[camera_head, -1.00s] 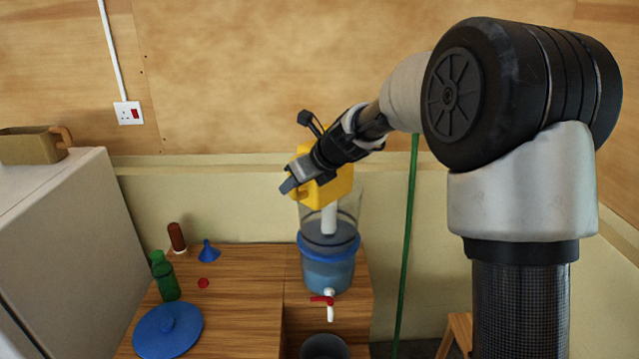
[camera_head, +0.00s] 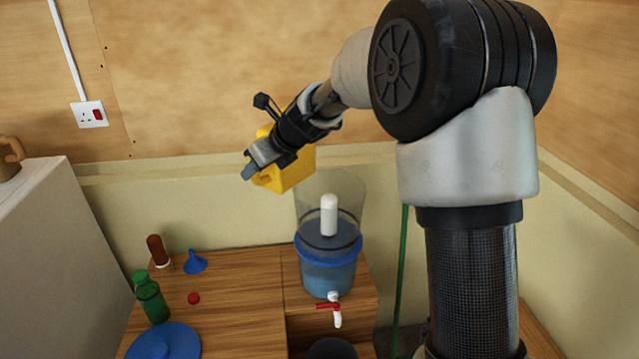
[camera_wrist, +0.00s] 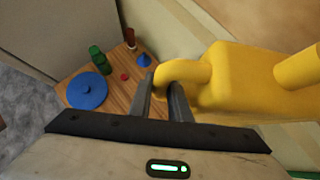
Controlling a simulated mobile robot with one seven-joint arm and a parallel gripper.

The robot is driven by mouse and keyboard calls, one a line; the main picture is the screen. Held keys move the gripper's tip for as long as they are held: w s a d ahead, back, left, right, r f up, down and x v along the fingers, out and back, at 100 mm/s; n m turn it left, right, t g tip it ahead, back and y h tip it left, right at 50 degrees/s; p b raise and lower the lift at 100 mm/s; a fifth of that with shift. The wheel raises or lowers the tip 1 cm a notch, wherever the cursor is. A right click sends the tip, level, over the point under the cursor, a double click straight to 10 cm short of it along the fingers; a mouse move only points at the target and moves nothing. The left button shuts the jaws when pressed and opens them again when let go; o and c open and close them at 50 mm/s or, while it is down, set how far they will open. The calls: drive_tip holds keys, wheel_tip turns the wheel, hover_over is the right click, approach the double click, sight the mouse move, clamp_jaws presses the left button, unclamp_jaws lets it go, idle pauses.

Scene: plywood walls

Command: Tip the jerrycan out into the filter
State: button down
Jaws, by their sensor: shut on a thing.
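My gripper (camera_head: 262,163) is shut on the handle of the yellow jerrycan (camera_head: 294,172). In the wrist view the jerrycan (camera_wrist: 245,80) fills the right side, its handle between the two fingers. The jerrycan is in the air, up and to the left of the filter (camera_head: 327,272), apart from it. The filter is a clear upper vessel, open at the top, with a white candle inside, over a blue-banded lower part holding bluish water. A red and white tap is on its front. The jerrycan's mouth cannot be made out in the head view.
On the wooden counter (camera_head: 245,315) left of the filter are a blue lid (camera_head: 163,343), a green bottle (camera_head: 150,298), a blue funnel (camera_head: 195,262), a red cap (camera_head: 193,298) and a brown bottle (camera_head: 157,249). A dark container (camera_head: 332,349) stands below the tap.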

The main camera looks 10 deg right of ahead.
drive_tip(key=shift+w+a+r, duration=0.2)
drive_tip(key=shift+w+a, duration=0.15)
drive_tip(key=shift+w, duration=0.15)
drive_tip(key=shift+r, duration=0.1)
